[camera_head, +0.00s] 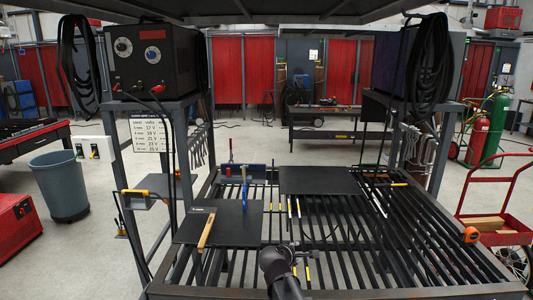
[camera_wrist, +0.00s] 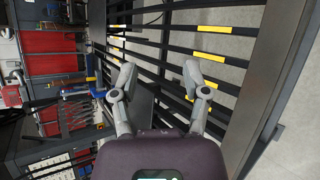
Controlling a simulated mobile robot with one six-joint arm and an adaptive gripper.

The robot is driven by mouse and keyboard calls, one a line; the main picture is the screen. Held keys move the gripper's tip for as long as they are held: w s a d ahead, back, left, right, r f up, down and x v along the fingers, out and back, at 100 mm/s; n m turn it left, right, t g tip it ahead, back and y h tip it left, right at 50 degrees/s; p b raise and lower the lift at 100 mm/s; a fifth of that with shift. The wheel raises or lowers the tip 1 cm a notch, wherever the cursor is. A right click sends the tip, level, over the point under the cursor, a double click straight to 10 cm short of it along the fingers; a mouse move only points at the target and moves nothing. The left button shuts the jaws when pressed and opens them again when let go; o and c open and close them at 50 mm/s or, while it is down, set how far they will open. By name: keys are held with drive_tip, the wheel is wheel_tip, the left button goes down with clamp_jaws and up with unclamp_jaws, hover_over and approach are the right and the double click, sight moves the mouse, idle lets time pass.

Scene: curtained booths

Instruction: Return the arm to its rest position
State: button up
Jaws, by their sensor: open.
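My gripper (camera_wrist: 160,80) is open and empty in the wrist view, its two fingers spread apart over the dark slats of the welding table. In the head view, a dark part of my arm (camera_head: 280,268) rises at the bottom centre, over the near edge of the slatted table (camera_head: 345,293). The fingers cannot be made out clearly there. Nothing is between the fingers. The wrist view is turned sideways, with the table's edge beam (camera_wrist: 272,75) running down its right side.
A dark plate (camera_head: 240,232) bears a wooden-handled tool (camera_head: 206,231) and a blue clamp (camera_head: 245,187) stands by it. Another dark plate (camera_head: 318,180) lies farther back. An orange tape measure (camera_head: 471,235) is at the right. A welding machine (camera_head: 152,60) stands on the left post. The right slats are mostly clear.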

drive_tip(key=s+d+f+m+g+y+b, duration=0.25)
drive_tip(key=s+f+m+b, duration=0.4)
drive_tip(key=f, duration=0.35)
drive_tip(key=s+d+f+m+g+y+b, duration=0.2)
drive_tip(key=s+f+m+g+b, duration=0.25)
drive_tip(key=s+f+b, duration=0.35)
drive_tip(key=s+d+f+m+g+y+b, duration=0.2)
drive_tip(key=s+d+f+m+g+b, duration=0.3)
drive_tip(key=f, duration=0.6)
wheel_tip(320, 180, up, 14)
drive_tip(key=a+t+p, duration=0.2)
drive_tip(key=p, duration=1.2)
drive_tip(key=shift+s+a+f+m+p, duration=0.15)
drive_tip(key=shift+s+a+m+p, duration=0.15)
drive_tip(key=shift+a+m+p, duration=0.1)
